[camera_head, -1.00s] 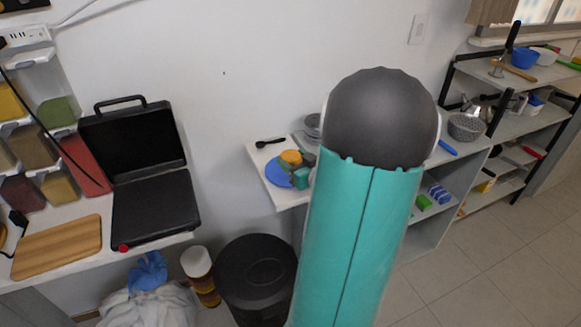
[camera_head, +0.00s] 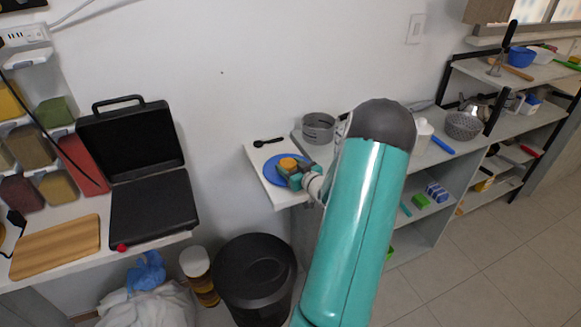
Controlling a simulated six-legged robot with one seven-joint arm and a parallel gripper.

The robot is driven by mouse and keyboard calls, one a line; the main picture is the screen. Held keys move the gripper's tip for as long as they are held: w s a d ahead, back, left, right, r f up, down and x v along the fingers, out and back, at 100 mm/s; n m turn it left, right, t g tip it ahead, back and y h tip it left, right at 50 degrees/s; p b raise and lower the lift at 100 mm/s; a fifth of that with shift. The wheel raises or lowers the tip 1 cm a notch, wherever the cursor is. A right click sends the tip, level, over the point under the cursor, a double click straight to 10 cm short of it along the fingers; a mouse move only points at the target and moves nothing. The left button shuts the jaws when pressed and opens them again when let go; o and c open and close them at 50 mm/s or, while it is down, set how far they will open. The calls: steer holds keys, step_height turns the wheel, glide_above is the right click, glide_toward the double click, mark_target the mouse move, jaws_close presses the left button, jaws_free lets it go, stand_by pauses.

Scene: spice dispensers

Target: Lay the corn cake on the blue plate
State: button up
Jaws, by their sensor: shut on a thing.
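The corn cake (camera_head: 288,163), a small orange-yellow round, shows over the blue plate (camera_head: 272,170). The plate lies on a small white shelf top by the wall. My gripper (camera_head: 294,174) is at the plate's right side, shut on the corn cake. The gripper covers the plate's right part. Whether the cake touches the plate cannot be told from this height and distance.
A black spoon (camera_head: 268,142) lies behind the plate. An open black case (camera_head: 150,205) and a wooden board (camera_head: 57,246) are on the left counter. A black bin (camera_head: 255,275) stands below.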

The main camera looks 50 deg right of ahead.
steer(key=shift+f, duration=0.2)
steer(key=o, duration=1.1)
steer(key=shift+r, duration=0.1)
steer(key=shift+s, duration=0.2)
steer(key=v, duration=1.1)
steer(key=shift+s+a+r, duration=0.1)
steer(key=shift+s, duration=0.15)
